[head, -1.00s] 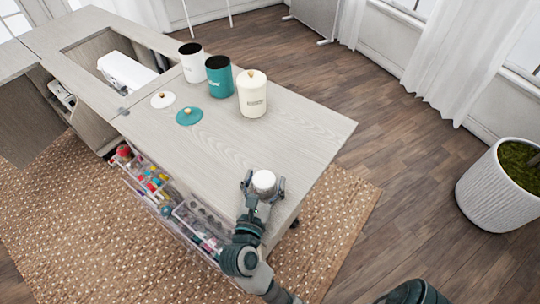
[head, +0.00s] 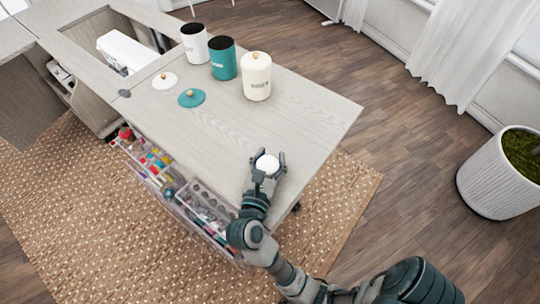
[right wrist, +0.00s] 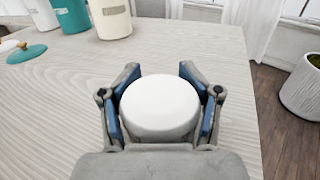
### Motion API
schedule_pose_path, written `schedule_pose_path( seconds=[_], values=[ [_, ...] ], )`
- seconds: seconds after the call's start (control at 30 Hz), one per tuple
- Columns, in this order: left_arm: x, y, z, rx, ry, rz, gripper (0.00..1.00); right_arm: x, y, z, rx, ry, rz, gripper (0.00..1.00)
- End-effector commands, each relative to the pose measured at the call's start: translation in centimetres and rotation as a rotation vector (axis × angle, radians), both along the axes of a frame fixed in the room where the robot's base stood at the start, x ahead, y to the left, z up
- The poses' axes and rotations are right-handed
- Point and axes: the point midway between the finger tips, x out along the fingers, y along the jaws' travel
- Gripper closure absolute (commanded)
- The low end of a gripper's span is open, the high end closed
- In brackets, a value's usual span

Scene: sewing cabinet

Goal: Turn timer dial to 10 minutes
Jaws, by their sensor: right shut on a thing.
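The timer (head: 267,164) is a round white piece near the front right corner of the cabinet top (head: 310,115). In the right wrist view the timer (right wrist: 160,106) shows a plain white top; no dial marks can be read. My right gripper (head: 268,163) is shut on the timer, with a blue-padded finger on each side of it in the right wrist view (right wrist: 161,105). The timer's underside is hidden by the gripper, so I cannot tell whether it touches the top. My left gripper is not in view.
A white canister (head: 194,43), a teal canister (head: 223,58) and a lidded cream canister (head: 257,76) stand at the back. A white lid (head: 164,80) and a teal lid (head: 190,98) lie nearby. Clear drawers (head: 170,190) hold sewing supplies along the front. The top's middle is clear.

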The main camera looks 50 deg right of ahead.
Motion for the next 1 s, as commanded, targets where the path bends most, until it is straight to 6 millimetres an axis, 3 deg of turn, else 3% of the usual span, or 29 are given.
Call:
schedule_pose_path(
  seconds=[1.0],
  values=[
    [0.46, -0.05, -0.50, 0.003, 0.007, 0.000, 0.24, -0.26, -0.08, -0.04, 0.001, 0.001, -0.151, 0.78]
  ],
)
